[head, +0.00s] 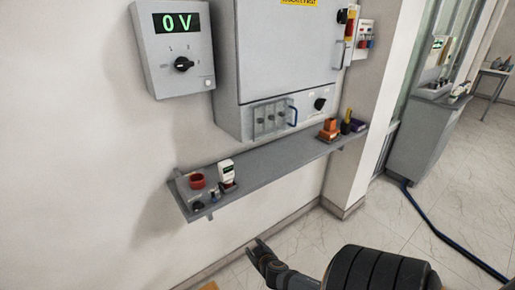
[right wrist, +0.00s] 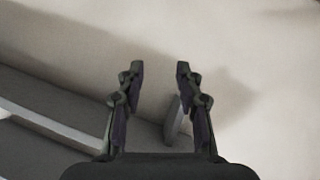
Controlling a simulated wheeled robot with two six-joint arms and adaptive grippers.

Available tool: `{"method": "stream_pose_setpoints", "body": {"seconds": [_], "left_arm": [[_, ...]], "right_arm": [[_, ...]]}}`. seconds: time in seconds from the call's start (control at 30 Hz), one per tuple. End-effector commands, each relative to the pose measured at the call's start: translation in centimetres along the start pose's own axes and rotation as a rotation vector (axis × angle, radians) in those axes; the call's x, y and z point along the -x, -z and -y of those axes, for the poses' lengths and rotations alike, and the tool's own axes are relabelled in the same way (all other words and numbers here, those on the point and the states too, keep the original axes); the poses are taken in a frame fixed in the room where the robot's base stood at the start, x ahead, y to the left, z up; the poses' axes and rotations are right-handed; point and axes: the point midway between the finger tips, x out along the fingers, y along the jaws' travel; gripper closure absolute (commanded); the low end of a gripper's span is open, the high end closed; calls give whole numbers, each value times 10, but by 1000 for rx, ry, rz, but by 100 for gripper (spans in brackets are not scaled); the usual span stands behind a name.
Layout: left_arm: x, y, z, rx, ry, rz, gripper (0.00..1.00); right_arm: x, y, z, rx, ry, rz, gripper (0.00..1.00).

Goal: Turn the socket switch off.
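I cannot tell for sure which part is the socket switch. At the left end of the grey shelf (head: 270,162) stand a red round socket-like part (head: 197,181), a small black knob (head: 197,206) and a white device with a small display (head: 226,171). A grey wall box (head: 173,45) above reads "0 V" and has a black rotary knob (head: 183,64). My right gripper (head: 258,247) is low, below and to the right of these parts and touching none. In the right wrist view, its fingers (right wrist: 160,72) are apart with nothing held. My left gripper is out of view.
Orange and purple parts (head: 328,130) sit at the shelf's right end. A blue cable (head: 440,235) lies on the tiled floor at right.

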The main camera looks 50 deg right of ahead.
Motion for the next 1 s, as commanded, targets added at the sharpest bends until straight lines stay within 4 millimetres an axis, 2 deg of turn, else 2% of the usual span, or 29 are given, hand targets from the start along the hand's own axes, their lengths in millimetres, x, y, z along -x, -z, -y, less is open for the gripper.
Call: {"method": "stream_pose_setpoints", "body": {"seconds": [0.03, 0.1, 0.3, 0.9, 0.97, 1.0], "left_arm": [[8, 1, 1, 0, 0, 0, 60], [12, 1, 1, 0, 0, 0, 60], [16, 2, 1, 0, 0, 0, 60], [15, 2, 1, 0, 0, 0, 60], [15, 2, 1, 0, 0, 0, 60], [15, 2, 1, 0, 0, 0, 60]], "right_arm": [[3, -5, 3, -17, 7, 20, 64], [4, -15, 8, -35, 17, 40, 64], [6, -31, 16, -63, 32, 70, 64], [5, -33, 17, -63, 32, 73, 64], [4, -42, 19, -60, 35, 90, 64], [4, -56, 21, -53, 38, 116, 64]]}}
